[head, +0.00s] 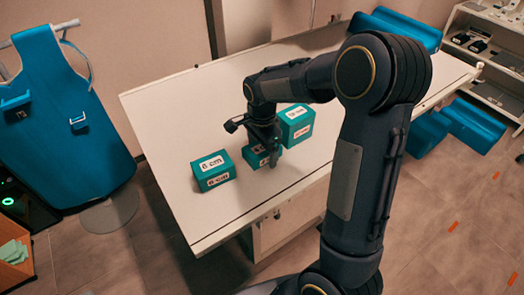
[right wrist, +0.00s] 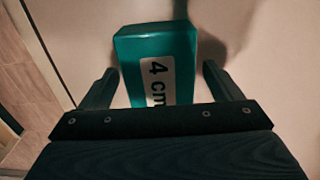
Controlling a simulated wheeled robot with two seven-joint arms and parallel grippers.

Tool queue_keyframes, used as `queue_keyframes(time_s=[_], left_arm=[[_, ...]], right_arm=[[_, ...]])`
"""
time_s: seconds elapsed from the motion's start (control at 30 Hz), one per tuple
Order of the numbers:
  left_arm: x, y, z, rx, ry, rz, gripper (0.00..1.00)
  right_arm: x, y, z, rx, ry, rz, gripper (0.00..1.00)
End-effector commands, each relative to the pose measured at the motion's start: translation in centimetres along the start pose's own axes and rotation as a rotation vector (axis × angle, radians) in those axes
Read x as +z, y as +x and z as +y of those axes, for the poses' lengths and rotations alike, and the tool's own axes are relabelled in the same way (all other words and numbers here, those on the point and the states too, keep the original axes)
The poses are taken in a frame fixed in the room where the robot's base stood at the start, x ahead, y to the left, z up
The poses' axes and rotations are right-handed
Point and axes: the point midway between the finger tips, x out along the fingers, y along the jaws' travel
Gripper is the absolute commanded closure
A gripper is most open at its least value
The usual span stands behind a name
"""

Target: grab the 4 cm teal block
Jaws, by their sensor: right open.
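The teal block with the "4 cm" label (right wrist: 185,42) shows in the right wrist view, with its near part between my two open fingers. In the head view it is the middle teal block (head: 252,160) on the white table, partly hidden by my gripper. My right gripper (head: 266,154) is at this block, open. In the right wrist view its fingers (right wrist: 159,78) stand left and right of the block, with a gap visible on each side. I cannot tell whether either finger touches it. My left gripper is not in view.
The white table (head: 165,120) also bears a teal block labelled 6 cm (head: 213,181) to the left and a larger teal block (head: 299,130) behind to the right. A blue apron (head: 60,120) hangs at the far left. A shelf unit (head: 482,85) stands at the right.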

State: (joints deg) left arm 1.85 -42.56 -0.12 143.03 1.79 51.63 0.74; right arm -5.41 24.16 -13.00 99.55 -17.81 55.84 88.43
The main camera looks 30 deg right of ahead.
Motion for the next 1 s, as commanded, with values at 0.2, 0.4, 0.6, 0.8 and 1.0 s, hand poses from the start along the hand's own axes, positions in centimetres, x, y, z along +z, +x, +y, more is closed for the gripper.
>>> queue_keyframes(time_s=[0.2,0.4,0.6,0.8,1.0], left_arm=[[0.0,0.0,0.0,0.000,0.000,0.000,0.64],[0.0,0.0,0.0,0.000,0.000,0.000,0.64],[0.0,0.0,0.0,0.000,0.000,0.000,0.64],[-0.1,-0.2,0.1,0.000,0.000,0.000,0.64],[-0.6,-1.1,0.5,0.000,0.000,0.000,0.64]], right_arm=[[0.0,0.0,0.0,0.000,0.000,0.000,0.33],[0.0,0.0,0.0,0.000,0.000,0.000,0.59],[0.0,-0.1,0.0,-0.001,0.000,0.000,0.70],[-0.1,-0.3,0.0,-0.001,0.000,0.000,0.70],[-0.5,-1.7,0.0,-0.001,-0.001,0.000,0.70]])
